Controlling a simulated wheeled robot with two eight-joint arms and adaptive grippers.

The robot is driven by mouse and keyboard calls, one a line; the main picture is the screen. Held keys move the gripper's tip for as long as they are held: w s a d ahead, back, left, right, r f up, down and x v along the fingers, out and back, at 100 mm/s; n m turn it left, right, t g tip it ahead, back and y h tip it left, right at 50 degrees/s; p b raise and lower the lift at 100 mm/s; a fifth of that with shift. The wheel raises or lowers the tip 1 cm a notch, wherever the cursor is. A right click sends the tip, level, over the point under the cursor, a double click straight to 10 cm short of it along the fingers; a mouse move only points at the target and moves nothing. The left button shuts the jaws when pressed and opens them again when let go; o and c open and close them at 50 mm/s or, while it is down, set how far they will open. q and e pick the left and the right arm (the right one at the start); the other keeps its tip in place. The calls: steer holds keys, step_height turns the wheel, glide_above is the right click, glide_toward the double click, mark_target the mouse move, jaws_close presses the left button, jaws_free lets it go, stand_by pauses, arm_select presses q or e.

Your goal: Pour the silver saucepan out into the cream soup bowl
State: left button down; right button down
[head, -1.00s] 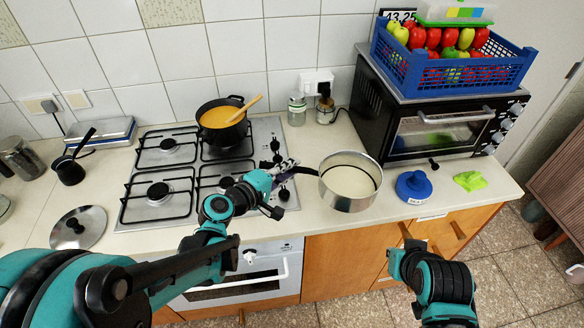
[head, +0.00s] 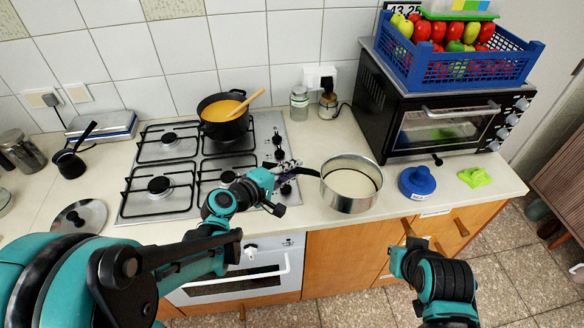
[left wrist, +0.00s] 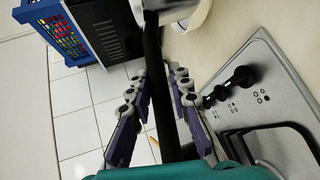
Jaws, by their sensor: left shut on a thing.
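The silver saucepan (head: 350,190) is near the front of the counter, right of the stove. It looks upright, with pale contents inside. Its dark handle (head: 308,172) points left to my left gripper (head: 287,166). In the left wrist view my left gripper (left wrist: 160,80) has its fingers on both sides of the black handle (left wrist: 153,55), shut on it. A pale curved rim (left wrist: 199,14) beside the pan there may be the cream soup bowl; no separate bowl shows in the head view. My right gripper (head: 416,243) is low in front of the counter; its jaws are unclear.
A black pot (head: 224,128) of orange soup with a wooden spoon stands on the stove (head: 170,200). A blue object (head: 417,182) and a green cloth (head: 475,177) lie right of the saucepan. A black oven (head: 440,125) with a blue fruit crate stands behind. Two jars stand by the wall.

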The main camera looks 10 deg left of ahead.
arm_select(q)
steer(key=shift+w+r+n+g+y+p, duration=0.15)
steer(key=shift+w+r+n+g+p, duration=0.25)
steer(key=shift+g+p, duration=0.9)
steer(key=shift+w+r+n+g+y+p, duration=0.15)
steer(key=shift+r+n+g+p, duration=0.45)
steer(key=shift+p, duration=1.6)
steer(key=w+a+f+n+g+p, duration=0.1)
steer(key=w+n+g, duration=0.3)
steer(key=w+g, duration=0.4)
steer(key=shift+f+g+h, duration=0.4)
steer(key=shift+f+g, duration=0.45)
steer(key=shift+g, duration=0.65)
steer(key=shift+w, duration=0.1)
stand_by(2.1)
